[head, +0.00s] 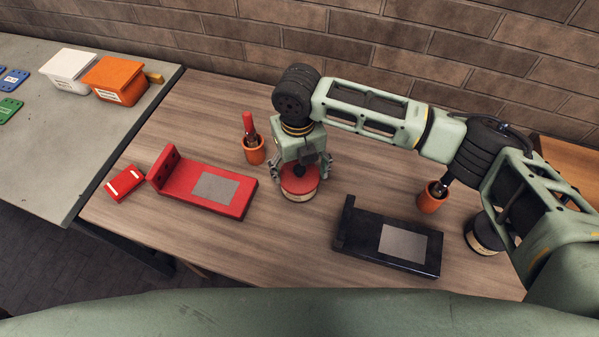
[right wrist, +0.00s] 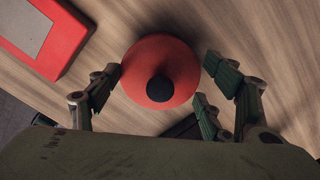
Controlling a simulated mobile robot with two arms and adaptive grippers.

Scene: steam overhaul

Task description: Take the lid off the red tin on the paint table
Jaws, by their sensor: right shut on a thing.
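The red tin (head: 299,196) stands on the wooden paint table (head: 300,238), near the middle in the head view. Its round red lid (head: 299,181) has a black knob, and a pale label band shows below it. In the right wrist view the lid (right wrist: 150,60) is seen from above with the knob near its centre. My right gripper (head: 301,174) points down over the tin and is shut on the lid, fingers at its sides. The lid appears to sit on the tin; I cannot see any gap. My left gripper is not in view.
A red bracket (head: 238,200) and red block (head: 124,183) lie left; a black bracket (head: 420,262) lies right. Orange pots with brushes stand behind (head: 255,150) and right (head: 433,197). A dark tin (head: 482,238) is partly behind my right arm. A brick wall closes the back.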

